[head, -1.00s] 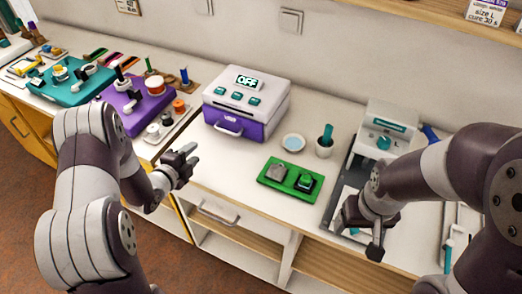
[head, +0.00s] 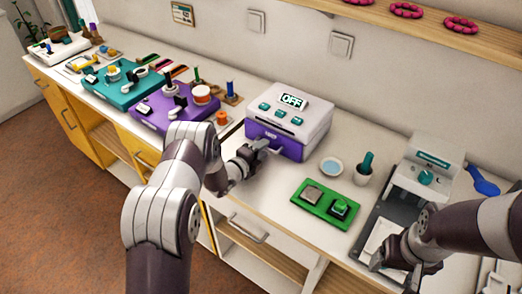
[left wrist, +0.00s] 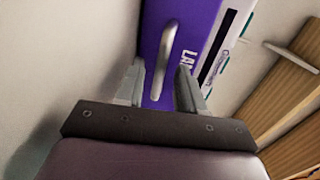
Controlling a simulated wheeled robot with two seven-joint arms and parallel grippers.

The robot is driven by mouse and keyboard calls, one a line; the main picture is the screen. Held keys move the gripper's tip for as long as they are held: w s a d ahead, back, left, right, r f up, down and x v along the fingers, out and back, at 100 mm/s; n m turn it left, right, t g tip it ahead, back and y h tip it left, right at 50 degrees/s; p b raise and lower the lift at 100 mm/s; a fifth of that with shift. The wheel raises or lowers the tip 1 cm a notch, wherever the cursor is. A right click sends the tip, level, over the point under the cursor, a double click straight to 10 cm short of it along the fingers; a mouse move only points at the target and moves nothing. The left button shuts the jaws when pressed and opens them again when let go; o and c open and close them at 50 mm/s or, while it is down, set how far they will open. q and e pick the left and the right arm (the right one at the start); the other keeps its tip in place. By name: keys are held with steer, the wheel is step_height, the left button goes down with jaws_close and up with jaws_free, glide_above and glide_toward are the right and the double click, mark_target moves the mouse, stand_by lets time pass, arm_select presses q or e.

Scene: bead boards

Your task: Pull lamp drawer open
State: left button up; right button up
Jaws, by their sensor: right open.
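The lamp box (head: 300,112) is white on top and shows "OFF" on its display. Its purple drawer front (head: 278,143) looks shut. In the left wrist view the purple front (left wrist: 205,25) carries a silver bar handle (left wrist: 165,60). My left gripper (head: 258,152) is at the drawer front in the head view. In the left wrist view its two fingers (left wrist: 160,88) are apart, with the handle's near end between them; I see gaps on both sides. My right gripper (head: 382,264) is open over the grey device at the right.
The grey-white device (head: 425,170) is at the right.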

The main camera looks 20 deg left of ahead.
arm_select(q)
jaws_close()
steer(key=f+v, duration=0.1)
steer(key=v, duration=0.3)
steer(key=p+v, duration=0.1)
steer(key=v, duration=0.3)
steer(key=f+v, duration=0.1)
steer(key=v, duration=0.3)
steer(key=shift+s+a+f, duration=0.15)
steer(key=shift+s+f, duration=0.15)
steer(key=shift+s, duration=0.25)
jaws_free()
steer(key=v, duration=1.2)
steer(key=shift+s, duration=0.3)
